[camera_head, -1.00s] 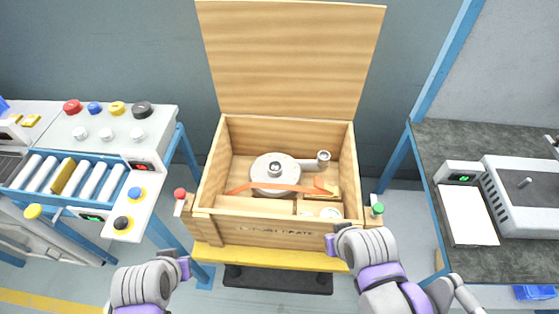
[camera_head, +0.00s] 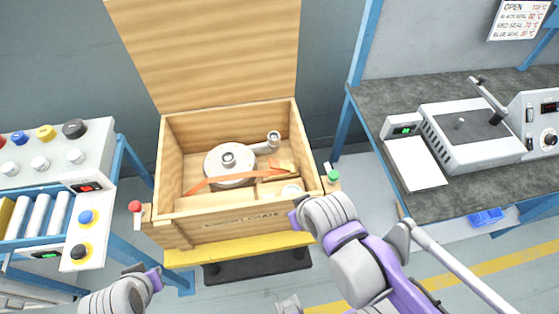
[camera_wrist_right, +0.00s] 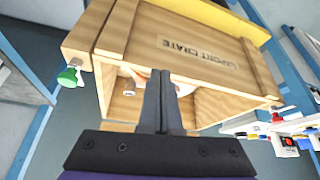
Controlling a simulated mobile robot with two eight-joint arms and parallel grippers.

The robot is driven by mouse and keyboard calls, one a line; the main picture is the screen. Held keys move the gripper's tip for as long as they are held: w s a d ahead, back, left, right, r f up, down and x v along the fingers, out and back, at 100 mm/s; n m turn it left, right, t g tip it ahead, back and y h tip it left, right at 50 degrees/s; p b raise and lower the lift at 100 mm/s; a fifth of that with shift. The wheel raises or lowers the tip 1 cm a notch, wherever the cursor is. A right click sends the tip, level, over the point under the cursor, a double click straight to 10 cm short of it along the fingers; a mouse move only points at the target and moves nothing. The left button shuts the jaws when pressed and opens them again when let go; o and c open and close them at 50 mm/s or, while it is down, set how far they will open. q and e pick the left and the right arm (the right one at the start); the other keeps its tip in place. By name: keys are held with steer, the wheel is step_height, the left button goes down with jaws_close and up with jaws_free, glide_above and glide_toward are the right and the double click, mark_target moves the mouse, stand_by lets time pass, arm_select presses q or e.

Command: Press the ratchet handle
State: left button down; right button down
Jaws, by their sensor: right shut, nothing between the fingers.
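The wooden crate (camera_head: 225,232) stands open with its lid (camera_head: 215,50) raised. Inside, an orange strap (camera_head: 215,183) runs across a round grey blower (camera_head: 228,157). A small yellow-orange piece at the strap's right end (camera_head: 284,168) may be the ratchet; its handle is too small to make out. My right gripper (camera_head: 296,222) is at the crate's front right corner, outside the crate. In the right wrist view its fingers (camera_wrist_right: 160,88) are shut and empty, in front of the crate (camera_wrist_right: 215,60). My left gripper (camera_head: 157,280) is low at the left, away from the crate; its fingers are unclear.
A red knob (camera_head: 135,207) and a green knob (camera_head: 333,176) flank the crate. A roller conveyor (camera_head: 32,220) with a button panel (camera_head: 50,150) is at left. A dark bench (camera_head: 378,130) with a grey machine (camera_head: 470,140) and a white pad (camera_head: 415,162) is at right.

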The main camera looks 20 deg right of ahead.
stand_by(0.5)
steer(key=w+d+b, duration=0.1)
steer(key=w+d, duration=0.2)
steer(key=w, duration=0.4)
steer(key=w+d+f+m+g+y+b, duration=0.1)
steer(key=w+d, duration=0.2)
steer(key=w, duration=0.4)
steer(key=w+d+m+b, duration=0.1)
steer(key=w+d+b, duration=0.1)
steer(key=w+d, duration=0.2)
steer(key=w, duration=0.3)
steer(key=shift+w+f+y, duration=0.3)
steer(key=shift+w+f, duration=0.1)
steer(key=b, duration=0.1)
glide_toward(274, 163)
steer(key=shift+g, duration=0.3)
steer(key=x, duration=0.5)
steer(key=shift+w+d+r, duration=0.15)
steer(key=shift+w+d, duration=0.2)
steer(key=shift+d, duration=0.05)
steer(key=shift+w+a+f+m, duration=0.1)
steer(key=shift+a+f+m, duration=0.25)
steer(key=shift+f, duration=0.25)
steer(key=shift+a, duration=0.1)
